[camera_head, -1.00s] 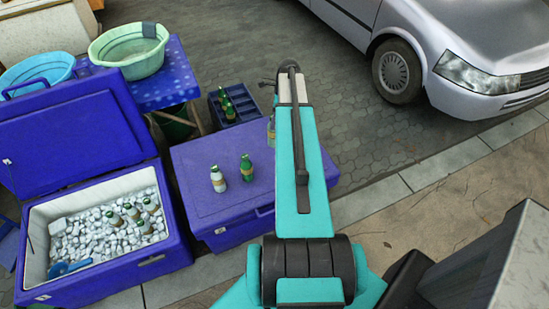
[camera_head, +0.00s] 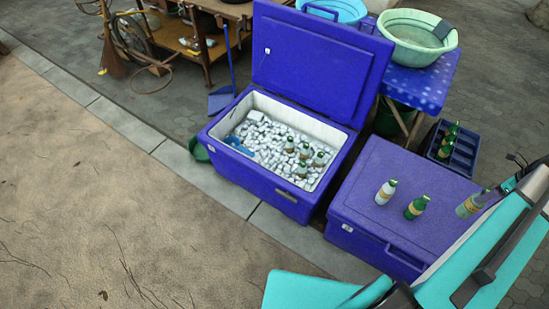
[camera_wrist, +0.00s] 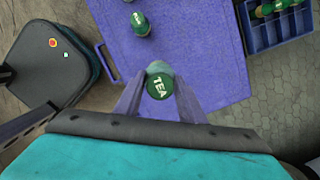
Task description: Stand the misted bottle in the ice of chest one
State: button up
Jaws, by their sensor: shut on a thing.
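My gripper (camera_wrist: 159,92) is shut on a pale, misted-looking bottle (camera_head: 469,207) with a yellowish label. Its green cap, marked TEA (camera_wrist: 158,86), shows between the fingers in the wrist view. The held bottle is at the right of the head view, near the closed chest's right side; I cannot tell its height. The open blue chest (camera_head: 213,134) stands in the middle, its lid (camera_head: 320,70) raised at the back. It holds white ice (camera_head: 268,142) with several green bottles (camera_head: 304,151) standing at the right and a blue scoop (camera_head: 237,144) at the left. I cannot read a chest number.
A closed blue chest (camera_head: 365,170) right of the open one bears a whitish bottle (camera_head: 386,192) and a green bottle (camera_head: 416,207). Behind are a bottle crate (camera_head: 466,155) and a table (camera_head: 425,88) with basins. Bare paving (camera_head: 110,220) lies front left.

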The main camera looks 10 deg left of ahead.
dwell(0.6)
jog(key=w+a+n+g+b, duration=0.15)
jog(key=w+a+n, duration=0.25)
jog(key=a+n, duration=0.5)
jog(key=w+a+n+g+b, duration=0.15)
jog(key=w+a+n, duration=0.3)
jog(key=a, duration=0.95)
jog(key=s+a+r+n+b, duration=0.1)
jog(key=a+n+b, duration=0.1)
jog(key=a+n, duration=0.5)
jog(key=s+a+r+n+g+h+b, duration=0.1)
jog(key=a+n, duration=0.7)
jog(key=a, duration=0.7)
jog(key=shift+s+a+b, duration=0.2)
jog(key=shift+s+b, duration=0.05)
jog(key=shift+b, duration=0.15)
